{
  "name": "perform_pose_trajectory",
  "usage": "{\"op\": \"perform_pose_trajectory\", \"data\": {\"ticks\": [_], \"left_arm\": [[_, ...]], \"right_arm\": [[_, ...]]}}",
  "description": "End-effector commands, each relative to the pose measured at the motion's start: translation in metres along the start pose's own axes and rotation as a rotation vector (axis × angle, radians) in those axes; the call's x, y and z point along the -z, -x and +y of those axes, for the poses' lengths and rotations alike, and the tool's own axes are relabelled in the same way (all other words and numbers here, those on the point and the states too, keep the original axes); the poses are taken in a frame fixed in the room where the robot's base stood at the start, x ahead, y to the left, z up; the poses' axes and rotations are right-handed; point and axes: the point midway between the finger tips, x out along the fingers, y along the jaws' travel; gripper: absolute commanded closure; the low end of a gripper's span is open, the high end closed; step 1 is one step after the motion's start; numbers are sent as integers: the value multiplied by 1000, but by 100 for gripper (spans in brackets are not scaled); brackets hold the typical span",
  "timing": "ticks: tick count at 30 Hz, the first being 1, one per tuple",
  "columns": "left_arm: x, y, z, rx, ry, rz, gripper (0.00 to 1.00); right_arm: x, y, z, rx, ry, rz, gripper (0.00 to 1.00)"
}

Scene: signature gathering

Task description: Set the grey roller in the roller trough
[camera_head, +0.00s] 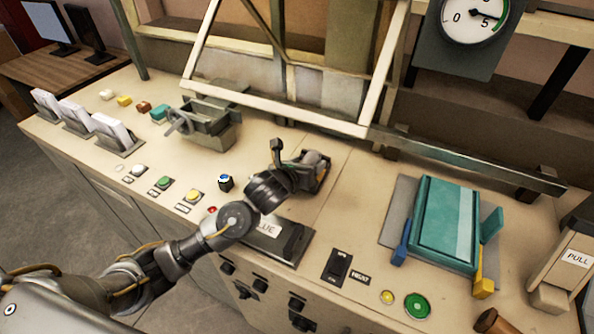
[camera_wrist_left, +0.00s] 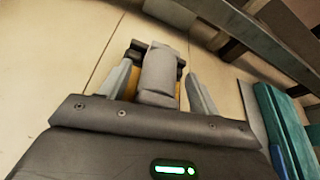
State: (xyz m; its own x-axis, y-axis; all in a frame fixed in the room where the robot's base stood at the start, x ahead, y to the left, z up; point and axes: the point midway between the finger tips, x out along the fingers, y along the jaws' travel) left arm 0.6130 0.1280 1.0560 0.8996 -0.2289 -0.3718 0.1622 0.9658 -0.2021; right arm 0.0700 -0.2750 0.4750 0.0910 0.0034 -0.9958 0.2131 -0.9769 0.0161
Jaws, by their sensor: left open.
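The grey roller (camera_head: 313,158) lies in a dark holder with raised ends, which looks like the roller trough (camera_head: 325,174), near the middle of the counter. In the left wrist view the roller (camera_wrist_left: 159,75) lies lengthwise between the dark end pieces of the trough (camera_wrist_left: 137,50). My left gripper (camera_head: 299,168) is at the roller. In the left wrist view its two fingers (camera_wrist_left: 160,86) are apart, one on each side of the roller. My gripper body hides the near end of the roller and trough. My right gripper is not in view.
A dark tray labelled GLUE (camera_head: 290,242) sits just in front of my left gripper. A teal press or folder (camera_head: 446,222) stands on the right. A cream frame (camera_head: 275,108) rises behind. A grey vise-like device (camera_head: 207,122) and coloured buttons lie to the left.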

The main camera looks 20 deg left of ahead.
Motion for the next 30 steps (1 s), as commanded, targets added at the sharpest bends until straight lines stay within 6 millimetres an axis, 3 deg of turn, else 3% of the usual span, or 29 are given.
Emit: {"op": "perform_pose_trajectory", "data": {"ticks": [8,9,15,21,30], "left_arm": [[7,57,1,5,-1,0,37],[10,60,0,5,4,-4,37],[6,89,-3,14,7,-2,37],[4,106,-2,9,3,2,37],[2,114,0,0,0,4,37]], "right_arm": [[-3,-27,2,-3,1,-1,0],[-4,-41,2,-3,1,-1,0],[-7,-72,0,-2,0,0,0],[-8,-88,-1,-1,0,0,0],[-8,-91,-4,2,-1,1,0]]}}
